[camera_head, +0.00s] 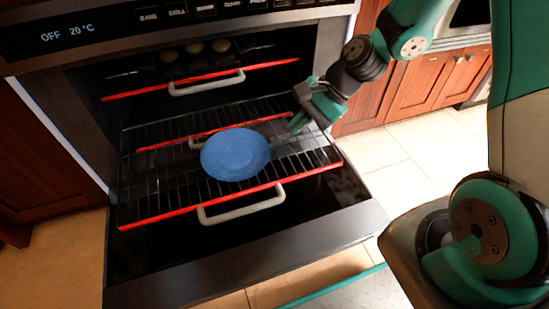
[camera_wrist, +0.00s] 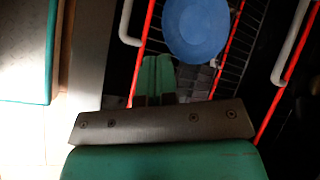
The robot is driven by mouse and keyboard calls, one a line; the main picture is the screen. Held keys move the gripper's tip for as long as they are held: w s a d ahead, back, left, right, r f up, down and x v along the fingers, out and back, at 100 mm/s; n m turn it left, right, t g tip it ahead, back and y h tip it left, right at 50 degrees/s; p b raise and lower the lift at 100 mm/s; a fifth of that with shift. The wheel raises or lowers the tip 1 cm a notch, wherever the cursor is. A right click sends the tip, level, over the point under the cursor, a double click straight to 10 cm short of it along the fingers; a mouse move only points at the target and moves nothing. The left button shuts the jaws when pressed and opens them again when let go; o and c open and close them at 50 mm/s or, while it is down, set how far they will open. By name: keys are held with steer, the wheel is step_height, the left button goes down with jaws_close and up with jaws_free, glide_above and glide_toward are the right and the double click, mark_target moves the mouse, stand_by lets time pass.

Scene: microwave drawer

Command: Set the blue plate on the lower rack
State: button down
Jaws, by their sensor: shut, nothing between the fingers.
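The blue plate (camera_head: 235,154) lies flat on the pulled-out wire rack (camera_head: 150,205), which has a red front bar and a pale handle. In the wrist view the plate (camera_wrist: 197,28) shows at the top, just beyond my fingertips. My gripper (camera_head: 293,124) is to the right of the plate, above the rack's right side, and apart from the plate. In the wrist view its green fingers (camera_wrist: 157,77) are together, with nothing between them. The plate hides part of the rack and of another red bar behind it.
The oven door (camera_head: 245,254) is open, folded down in front. A higher rack (camera_head: 215,74) with a red bar and handle sits inside, with several round items (camera_head: 195,48) behind it. Another red bar (camera_head: 160,146) shows behind the plate. Open floor (camera_head: 425,145) is at the right.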

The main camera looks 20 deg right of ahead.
steer(key=w+d+f+m+t, duration=0.2)
steer(key=d+f+m, duration=0.5)
steer(key=f+m, duration=0.45)
steer(key=shift+y, duration=0.4)
steer(key=b+x, duration=0.2)
steer(key=x, duration=0.3)
steer(key=b+x, duration=0.2)
steer(key=x, duration=0.4)
steer(key=shift+d+f+b, duration=0.2)
steer(key=shift+d+b, duration=0.05)
steer(key=shift+b, duration=0.05)
steer(key=a, duration=0.1)
steer(key=w+a+b, duration=0.1)
steer(key=a, duration=0.1)
steer(key=shift+w+r+t, duration=0.15)
steer(key=shift+w+t, duration=0.1)
steer(key=shift+t, duration=0.05)
steer(key=shift+w+a+r, duration=0.1)
steer(key=shift+w+a, duration=0.05)
steer(key=shift+a, duration=0.1)
